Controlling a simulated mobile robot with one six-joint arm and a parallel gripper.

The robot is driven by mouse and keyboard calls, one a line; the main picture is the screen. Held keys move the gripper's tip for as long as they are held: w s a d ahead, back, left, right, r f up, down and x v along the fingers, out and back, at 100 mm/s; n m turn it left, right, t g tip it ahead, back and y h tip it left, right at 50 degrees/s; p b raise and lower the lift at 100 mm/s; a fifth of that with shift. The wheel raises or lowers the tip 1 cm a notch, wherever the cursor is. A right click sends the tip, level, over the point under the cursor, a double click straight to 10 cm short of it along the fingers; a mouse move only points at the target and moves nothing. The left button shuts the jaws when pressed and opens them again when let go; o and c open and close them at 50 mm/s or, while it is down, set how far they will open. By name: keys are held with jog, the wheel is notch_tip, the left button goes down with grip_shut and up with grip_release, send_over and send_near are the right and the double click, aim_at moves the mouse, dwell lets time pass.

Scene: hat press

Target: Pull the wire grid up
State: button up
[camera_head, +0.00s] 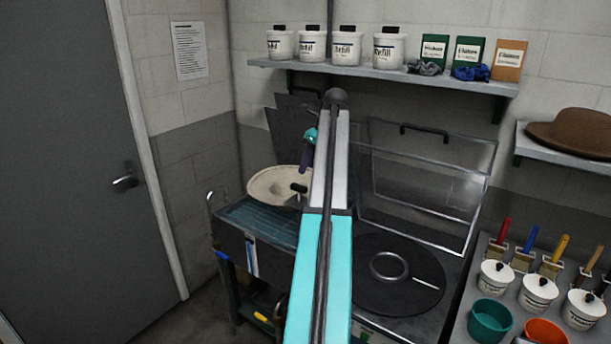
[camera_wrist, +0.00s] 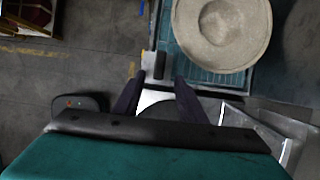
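A blue-green barred grid (camera_head: 262,222), which I take for the wire grid, lies flat in the dark bin at the left station. A cream wide-brimmed hat (camera_head: 268,187) sits over its back part and hides some of it. The wrist view shows the grid (camera_wrist: 185,58) and the hat (camera_wrist: 222,35) from above. A short black grip (camera_wrist: 159,66) stands at the grid's edge. My gripper (camera_wrist: 158,80) is open, its dark fingers spread on either side below this grip. In the head view my arm partly hides the gripper (camera_head: 306,158).
A clear framed panel (camera_head: 420,185) with a black handle stands raised behind a round dark plate (camera_head: 365,285). A shelf (camera_head: 400,78) of white pots hangs above. Brushes, pots and bowls fill the right bench (camera_head: 470,325). Open floor lies left, before the grey door (camera_head: 70,160).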

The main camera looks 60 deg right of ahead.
jog(key=shift+v, duration=1.25)
